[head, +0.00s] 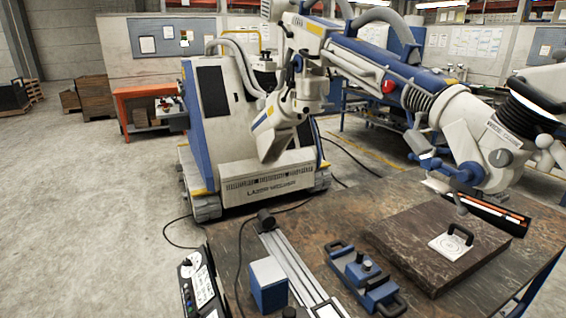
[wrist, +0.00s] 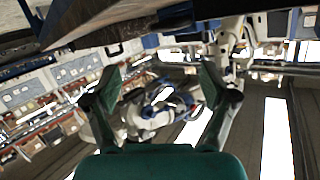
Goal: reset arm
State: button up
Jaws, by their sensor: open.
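A white and blue jointed arm (head: 365,65) spans the upper right of the head view, with a red knob and a ribbed black sleeve on it. Its left end meets a white head (head: 285,120) that hangs tilted in front of the large white and blue machine (head: 225,95). My gripper (wrist: 161,80) shows in the wrist view with its two fingers spread wide and nothing between them. Beyond the fingers, apart from them, is a blurred white and blue shape (wrist: 160,108); I cannot tell which part it is. I cannot make out my gripper in the head view.
A worktable (head: 225,255) carries a dark brown slab (head: 400,240), a white plate with a black handle (head: 450,246), a blue fixture (head: 365,280), a metal rail (head: 290,265) and a blue block (head: 268,285). A control panel (head: 200,285) is at its left edge.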

jog(key=s+a+f+n+y, duration=0.15)
jog(key=s+a, duration=0.25)
jog(key=s, duration=0.4)
jog(key=s+a+f+n+y, duration=0.1)
jog(key=s+a+f+n, duration=0.1)
jog(key=s+a, duration=0.35)
jog(key=s+r+n+y, duration=0.1)
jog(key=s+r, duration=0.1)
jog(key=s, duration=0.6)
jog(key=s+a+r+n+y, duration=0.1)
jog(key=s+r, duration=0.1)
jog(key=s, duration=0.6)
jog(key=shift+s+a+r, duration=0.15)
jog(key=shift+s+r, duration=0.05)
jog(key=shift+s, duration=0.15)
